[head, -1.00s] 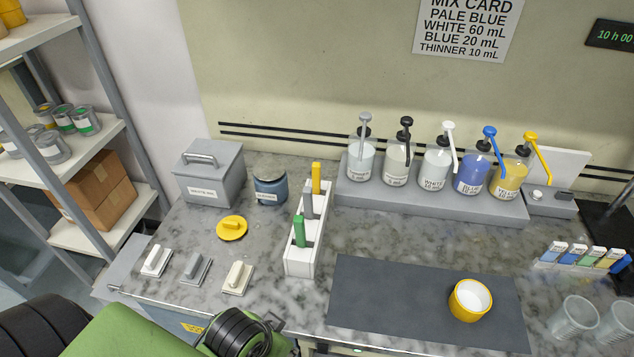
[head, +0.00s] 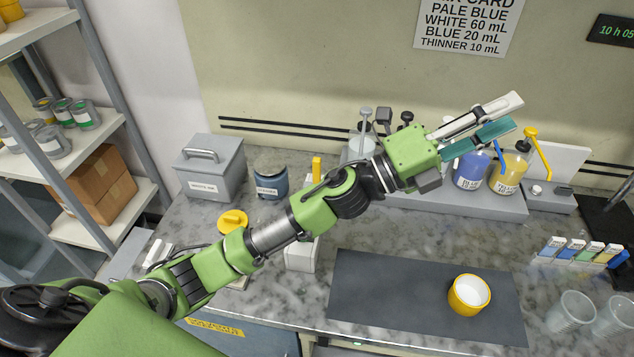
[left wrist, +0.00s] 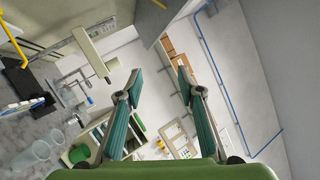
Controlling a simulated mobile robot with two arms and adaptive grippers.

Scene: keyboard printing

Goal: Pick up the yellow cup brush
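The yellow brush handle (head: 317,168) stands upright at the back of the white rack (head: 300,257) in the head view. Its lower part and the rack's other handles are hidden behind my left arm. A yellow cup (head: 468,297) with a white inside stands on the dark mat. My left gripper (head: 513,112) is raised well to the right of the rack, in front of the pump bottles. Its fingers are apart and nothing is between them, as the left wrist view (left wrist: 160,78) also shows. My right gripper is not in view.
Pump bottles (head: 471,172) stand on a grey stand at the back. A grey box (head: 211,170), a blue-grey jar (head: 271,184) and a yellow handled disc (head: 233,219) are left of the rack. The dark mat (head: 390,300) is mostly clear. Clear cups (head: 571,312) stand at right.

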